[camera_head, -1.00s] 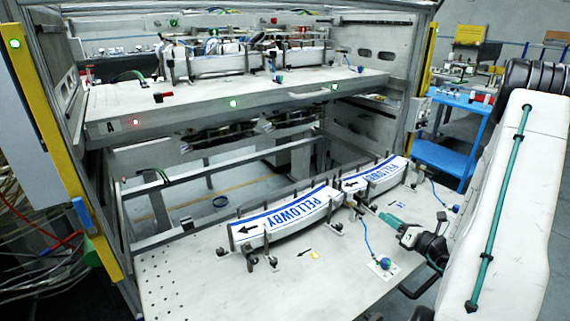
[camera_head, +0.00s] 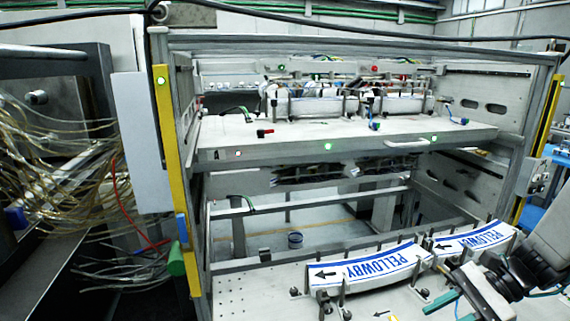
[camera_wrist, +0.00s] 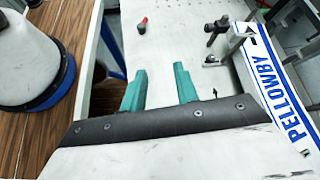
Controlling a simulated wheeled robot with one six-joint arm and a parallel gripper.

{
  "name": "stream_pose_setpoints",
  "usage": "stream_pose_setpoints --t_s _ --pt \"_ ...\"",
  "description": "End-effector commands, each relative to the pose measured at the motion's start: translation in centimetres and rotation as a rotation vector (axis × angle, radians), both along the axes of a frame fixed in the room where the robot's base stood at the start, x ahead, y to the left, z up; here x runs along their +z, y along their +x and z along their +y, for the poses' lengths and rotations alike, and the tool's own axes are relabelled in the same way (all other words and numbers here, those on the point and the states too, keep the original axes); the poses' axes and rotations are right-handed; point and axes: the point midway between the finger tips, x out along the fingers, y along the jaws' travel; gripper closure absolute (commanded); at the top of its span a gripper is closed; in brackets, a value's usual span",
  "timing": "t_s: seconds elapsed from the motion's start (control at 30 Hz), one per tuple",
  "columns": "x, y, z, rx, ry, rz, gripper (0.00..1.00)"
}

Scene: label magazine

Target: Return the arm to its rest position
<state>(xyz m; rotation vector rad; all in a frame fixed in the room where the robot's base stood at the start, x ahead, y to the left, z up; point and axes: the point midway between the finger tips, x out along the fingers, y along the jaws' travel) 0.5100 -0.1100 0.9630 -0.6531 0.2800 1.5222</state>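My gripper (camera_head: 450,303) is at the lower right of the head view, in front of the lower tray's label stacks. In the wrist view its two green fingers (camera_wrist: 160,82) stand apart with nothing between them, above the pale plate. One stack also shows at the right of the wrist view (camera_wrist: 275,88). My arm enters from the right edge and hides part of the tray.
The upper shelf (camera_head: 225,136) carries more stacks between metal posts. The frame has a yellow left upright (camera_head: 178,200). Loose cables (camera_head: 60,165) hang at the left. In the wrist view, a post bracket (camera_wrist: 222,45) and a small red-and-black part (camera_wrist: 142,24) stand on the plate.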

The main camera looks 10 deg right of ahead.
Motion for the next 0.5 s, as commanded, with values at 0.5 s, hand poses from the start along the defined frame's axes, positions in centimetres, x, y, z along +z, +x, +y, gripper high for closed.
stream_pose_setpoints --t_s 0.5 --pt "8.4 -7.1 3.8 0.960 -0.714 -0.378 0.70"
